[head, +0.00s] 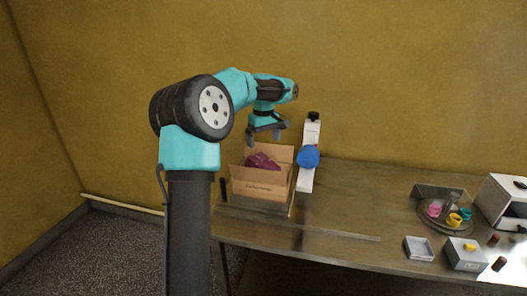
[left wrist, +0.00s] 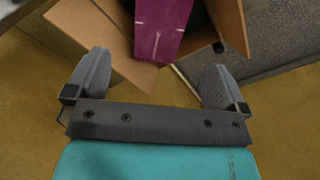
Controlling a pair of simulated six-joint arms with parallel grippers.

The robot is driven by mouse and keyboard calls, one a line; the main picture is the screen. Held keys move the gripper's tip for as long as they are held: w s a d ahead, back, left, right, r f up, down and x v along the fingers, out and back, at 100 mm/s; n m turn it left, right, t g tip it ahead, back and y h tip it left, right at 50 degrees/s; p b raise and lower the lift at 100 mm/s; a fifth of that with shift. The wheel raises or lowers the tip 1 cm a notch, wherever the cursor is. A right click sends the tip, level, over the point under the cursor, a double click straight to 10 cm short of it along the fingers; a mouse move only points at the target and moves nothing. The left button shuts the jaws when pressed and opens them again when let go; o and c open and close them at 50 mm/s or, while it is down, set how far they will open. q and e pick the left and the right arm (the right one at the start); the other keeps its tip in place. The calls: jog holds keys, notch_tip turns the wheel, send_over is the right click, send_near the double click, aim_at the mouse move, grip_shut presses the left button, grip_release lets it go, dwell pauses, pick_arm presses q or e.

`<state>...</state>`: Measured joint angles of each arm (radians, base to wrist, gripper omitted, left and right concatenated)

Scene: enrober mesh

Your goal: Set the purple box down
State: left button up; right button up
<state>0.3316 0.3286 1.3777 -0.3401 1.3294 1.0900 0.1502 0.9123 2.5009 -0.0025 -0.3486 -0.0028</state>
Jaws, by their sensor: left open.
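The purple box (head: 262,161) lies tilted inside an open cardboard box (head: 258,189) at the left end of the table. It also shows in the left wrist view (left wrist: 160,25), at the top between the cardboard flaps. My left gripper (head: 265,135) is above the cardboard box. In the left wrist view its two fingers (left wrist: 155,75) are spread wide, with nothing between them, and the purple box is beyond them, apart from them. The lower part of the purple box is hidden in the left wrist view. My right gripper is not in view.
A white stand with a blue disc (head: 308,156) is just right of the cardboard box. A round tray (head: 430,219) with coloured cups, a grey box (head: 466,257), an open grey tray (head: 418,248) and a white machine (head: 500,205) stand at the right. The table's middle (head: 350,205) is clear.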

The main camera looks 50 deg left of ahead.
pick_arm(q)
jog(key=shift+r, duration=0.85)
jog(key=shift+d, duration=0.1)
